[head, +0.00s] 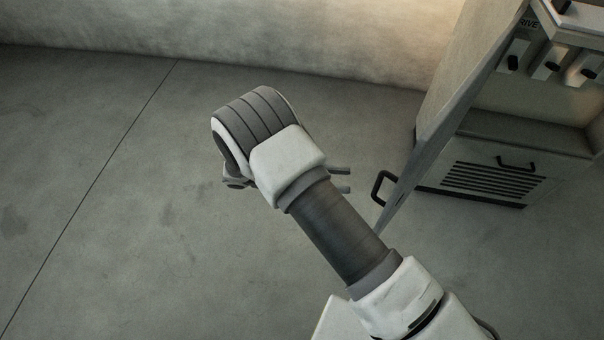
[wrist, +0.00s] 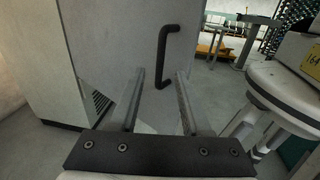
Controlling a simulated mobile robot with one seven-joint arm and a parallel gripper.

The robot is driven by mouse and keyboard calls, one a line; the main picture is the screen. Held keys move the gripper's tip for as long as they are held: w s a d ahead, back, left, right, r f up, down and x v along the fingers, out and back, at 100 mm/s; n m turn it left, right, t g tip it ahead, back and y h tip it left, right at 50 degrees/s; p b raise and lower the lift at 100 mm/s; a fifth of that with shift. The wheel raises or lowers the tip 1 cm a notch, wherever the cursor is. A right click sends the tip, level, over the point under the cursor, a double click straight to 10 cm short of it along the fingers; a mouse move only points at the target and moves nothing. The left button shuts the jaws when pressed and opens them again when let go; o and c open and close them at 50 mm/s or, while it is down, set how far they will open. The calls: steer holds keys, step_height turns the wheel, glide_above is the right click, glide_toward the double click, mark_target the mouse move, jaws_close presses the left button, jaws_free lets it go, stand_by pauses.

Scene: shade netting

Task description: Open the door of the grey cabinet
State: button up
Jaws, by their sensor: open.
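The grey cabinet (head: 545,140) stands at the right in the head view, and its side body (wrist: 45,75) fills the left of the wrist view. Its door (head: 455,110) stands swung open, almost edge-on in the head view; its face (wrist: 115,35) shows in the wrist view. The black bar handle (head: 377,188) is on that face, and in the wrist view the handle (wrist: 163,60) appears upright ahead, between the finger lines. My gripper (head: 349,180) is open and empty, a small gap short of the handle. The wrist view shows both fingers (wrist: 160,90) apart.
Inside the cabinet are several black-handled switches (head: 551,67); a vented lower panel (head: 490,180) has its own handle. A wall (head: 250,40) runs behind. The floor (head: 90,180) at left is clear. Tables (wrist: 255,40) stand far off at right.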

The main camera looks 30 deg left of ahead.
steer(key=v, duration=0.8)
steer(key=shift+a, duration=0.1)
stand_by(0.3)
